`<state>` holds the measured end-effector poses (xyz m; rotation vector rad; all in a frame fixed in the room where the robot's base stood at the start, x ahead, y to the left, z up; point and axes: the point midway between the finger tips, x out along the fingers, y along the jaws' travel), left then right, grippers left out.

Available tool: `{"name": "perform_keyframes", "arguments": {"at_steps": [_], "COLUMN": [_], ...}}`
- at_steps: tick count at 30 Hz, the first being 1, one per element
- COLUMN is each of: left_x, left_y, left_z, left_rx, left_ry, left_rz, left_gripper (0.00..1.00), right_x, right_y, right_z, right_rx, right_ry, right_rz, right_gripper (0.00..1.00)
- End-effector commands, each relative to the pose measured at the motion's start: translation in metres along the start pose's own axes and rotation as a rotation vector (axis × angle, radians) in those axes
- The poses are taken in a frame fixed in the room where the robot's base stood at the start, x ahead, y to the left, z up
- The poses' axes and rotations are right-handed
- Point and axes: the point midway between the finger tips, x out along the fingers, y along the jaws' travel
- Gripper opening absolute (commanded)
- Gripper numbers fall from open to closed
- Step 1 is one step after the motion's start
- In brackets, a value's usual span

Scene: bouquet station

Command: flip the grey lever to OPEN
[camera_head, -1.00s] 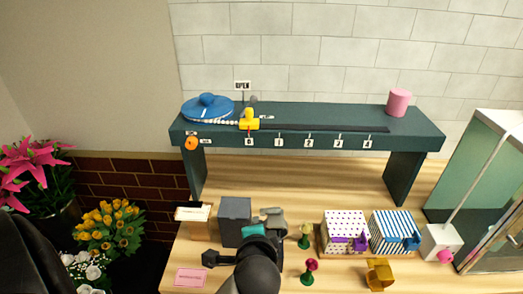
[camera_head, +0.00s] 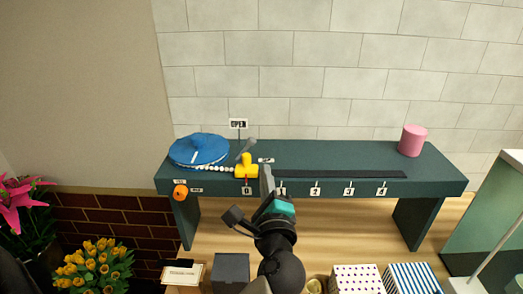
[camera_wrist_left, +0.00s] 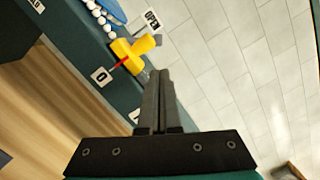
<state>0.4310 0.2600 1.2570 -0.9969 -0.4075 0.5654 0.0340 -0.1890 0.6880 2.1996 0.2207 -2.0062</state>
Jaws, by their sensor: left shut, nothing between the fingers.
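The grey lever (camera_head: 246,148) stands at the back of the dark green shelf, behind the yellow slider piece, tilted to the upper right. An OPEN sign (camera_head: 238,123) is above and slightly left of it, and also shows in the left wrist view (camera_wrist_left: 152,20). My left gripper (camera_head: 265,170) is shut and empty, in front of the shelf and just right of the yellow piece (camera_head: 246,167). It is apart from the lever in the head view.
The green shelf (camera_head: 350,155) carries a blue round disc (camera_head: 200,150) on the left, a white bead string, a numbered slot and a pink cylinder (camera_head: 412,140) on the right. An orange knob (camera_head: 180,192) is on its front. Boxes stand on the wooden table below.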

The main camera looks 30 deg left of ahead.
Motion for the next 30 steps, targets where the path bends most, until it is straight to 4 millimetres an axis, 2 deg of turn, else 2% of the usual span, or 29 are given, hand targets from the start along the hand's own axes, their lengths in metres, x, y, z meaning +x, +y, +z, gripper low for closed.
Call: {"name": "perform_keyframes", "arguments": {"at_steps": [5, 12, 18, 24, 30], "left_x": [0.015, 0.059, 0.086, 0.099, 0.100], "left_y": [-0.002, -0.002, -0.001, 0.000, 0.001], "left_z": [0.001, 0.002, 0.001, 0.000, 0.000], "left_rx": [0.000, 0.001, 0.001, -0.002, -0.002], "left_ry": [-0.001, -0.002, -0.001, 0.000, 0.000], "left_rz": [-0.002, -0.002, 0.000, 0.001, 0.001], "left_gripper": [0.00, 0.00, 0.00, 0.00, 0.00], "right_x": [-0.004, -0.013, -0.017, -0.018, -0.018], "right_y": [0.000, 0.000, 0.000, 0.000, 0.000], "right_z": [0.000, -0.001, -0.002, -0.002, -0.002], "right_rx": [0.000, 0.000, 0.000, 0.000, 0.000], "right_ry": [0.000, 0.000, 0.000, 0.000, 0.000], "right_rz": [0.000, 0.000, 0.000, 0.000, 0.000], "right_gripper": [0.00, 0.00, 0.00, 0.00, 0.00]}}
